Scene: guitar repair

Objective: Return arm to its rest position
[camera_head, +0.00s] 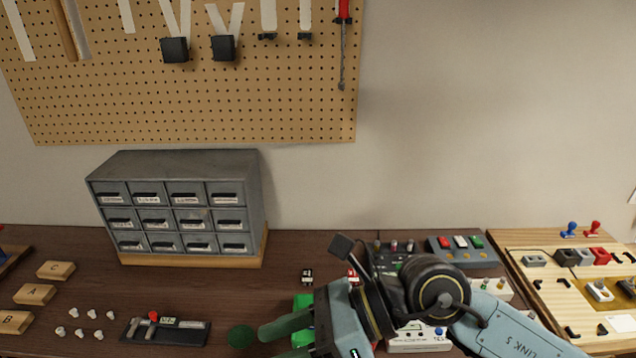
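My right arm (505,325), light blue with a dark round joint, comes in from the lower right and reaches over the front of the workbench. My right gripper (278,335) points left at the bottom edge, with grey-green fingers near a flat green disc (241,336). The picture edge cuts off part of the gripper, so I cannot tell how far it is open. No object shows between its fingers. My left gripper and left arm are not in view.
The dark workbench (190,285) carries a grey drawer cabinet (180,205), wooden blocks A, B and C (55,270), several white knobs (92,314) and a black tool (165,331). Pedals (462,252) stand behind my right arm. A wooden board (522,240) holds parts at right.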

